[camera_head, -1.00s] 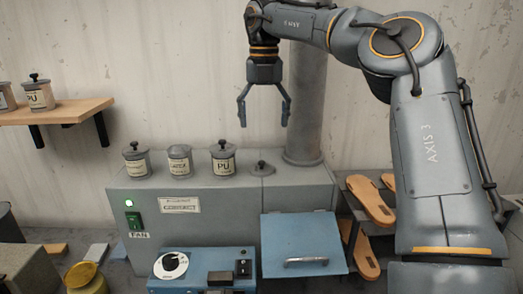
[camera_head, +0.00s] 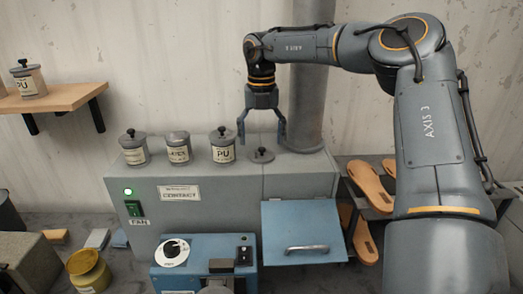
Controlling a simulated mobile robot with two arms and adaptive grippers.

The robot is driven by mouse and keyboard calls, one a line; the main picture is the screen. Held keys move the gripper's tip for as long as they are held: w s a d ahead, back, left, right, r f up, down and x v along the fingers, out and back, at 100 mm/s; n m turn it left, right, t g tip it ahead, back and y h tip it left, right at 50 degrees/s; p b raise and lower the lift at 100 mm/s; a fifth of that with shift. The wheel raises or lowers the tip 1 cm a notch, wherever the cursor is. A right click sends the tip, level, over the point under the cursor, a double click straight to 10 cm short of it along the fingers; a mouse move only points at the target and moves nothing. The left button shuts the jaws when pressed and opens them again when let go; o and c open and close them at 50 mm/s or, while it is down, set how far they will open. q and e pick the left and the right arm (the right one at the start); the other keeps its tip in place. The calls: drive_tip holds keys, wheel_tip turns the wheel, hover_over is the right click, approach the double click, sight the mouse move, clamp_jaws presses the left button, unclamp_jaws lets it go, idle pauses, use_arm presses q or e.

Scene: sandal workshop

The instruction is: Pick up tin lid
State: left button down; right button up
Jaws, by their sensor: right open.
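The tin lid (camera_head: 261,155) is a small dark grey disc with a knob. It lies flat on top of the grey fan cabinet, to the right of the tins. My right gripper (camera_head: 262,142) points down over the lid, open and empty, with its two fingers spread to either side of the lid in this view. The exact gap between the fingertips and the lid is hard to judge. Three labelled tins stand left of the lid: a PU tin (camera_head: 222,147), a middle tin (camera_head: 178,149) without a visible knob, and a left tin (camera_head: 134,150). My left gripper is not in view.
A grey vertical pipe (camera_head: 307,90) rises close behind my right gripper. The PU tin is the nearest neighbour on the left. A blue panel with a handle (camera_head: 305,230) and a blue dial box (camera_head: 204,252) are in front. Sandals (camera_head: 371,188) lie on a rack at right.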

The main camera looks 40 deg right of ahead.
sight(262, 149)
drive_tip(key=shift+w+d+f+p, duration=0.15)
drive_tip(key=shift+f+p, duration=0.2)
drive_tip(key=shift+f, duration=0.55)
drive_tip(key=shift+d+f+p, duration=0.15)
drive_tip(key=shift+f+p, duration=0.15)
drive_tip(key=shift+f, duration=0.55)
drive_tip(key=shift+s+a, duration=0.15)
drive_tip(key=shift+s, duration=0.05)
clamp_jaws()
